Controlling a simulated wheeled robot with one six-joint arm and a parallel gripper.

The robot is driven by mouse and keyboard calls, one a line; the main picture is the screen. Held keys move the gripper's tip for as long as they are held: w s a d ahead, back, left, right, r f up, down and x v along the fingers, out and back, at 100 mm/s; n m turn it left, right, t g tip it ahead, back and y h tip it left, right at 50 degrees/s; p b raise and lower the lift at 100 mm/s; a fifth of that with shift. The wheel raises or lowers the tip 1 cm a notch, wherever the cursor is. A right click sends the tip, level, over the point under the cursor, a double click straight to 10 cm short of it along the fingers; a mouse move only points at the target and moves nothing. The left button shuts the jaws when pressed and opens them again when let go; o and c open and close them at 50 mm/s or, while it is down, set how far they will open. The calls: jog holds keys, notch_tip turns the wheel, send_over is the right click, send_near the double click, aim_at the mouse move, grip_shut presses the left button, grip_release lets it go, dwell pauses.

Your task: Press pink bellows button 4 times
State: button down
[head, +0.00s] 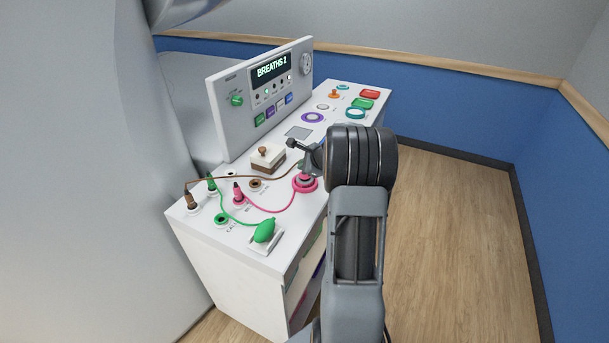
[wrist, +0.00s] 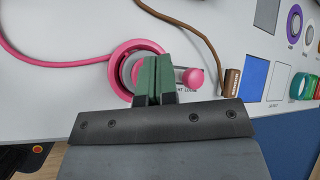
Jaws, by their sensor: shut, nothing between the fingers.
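I cannot tell whether the tips touch the button. The console display (head: 271,70) reads "BREATHS" with a digit that looks like 2.
A pink ball-ended lever (wrist: 193,77) lies just right of the fingers. A brown cable (wrist: 190,30) passes near. A green bulb (head: 264,229), a brown-and-white box (head: 268,158) and coloured plugs stand on the console (head: 185,212). Wooden floor (head: 440,220) is clear to the right.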

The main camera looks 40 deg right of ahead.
jog(key=shift+f, duration=0.2)
jog(key=shift+f+b, duration=0.3)
jog(key=shift+b, duration=0.2)
jog(key=shift+f+b, duration=0.6)
dwell(0.8)
jog(key=shift+r, duration=0.15)
jog(key=shift+r+p, duration=0.85)
jog(key=shift+r, duration=0.05)
jog(key=shift+r, duration=0.1)
notch_tip(320, 180, up, 5)
jog(key=p, duration=0.4)
jog(key=shift+w+b, duration=0.1)
jog(key=shift+b, duration=0.3)
dwell(2.1)
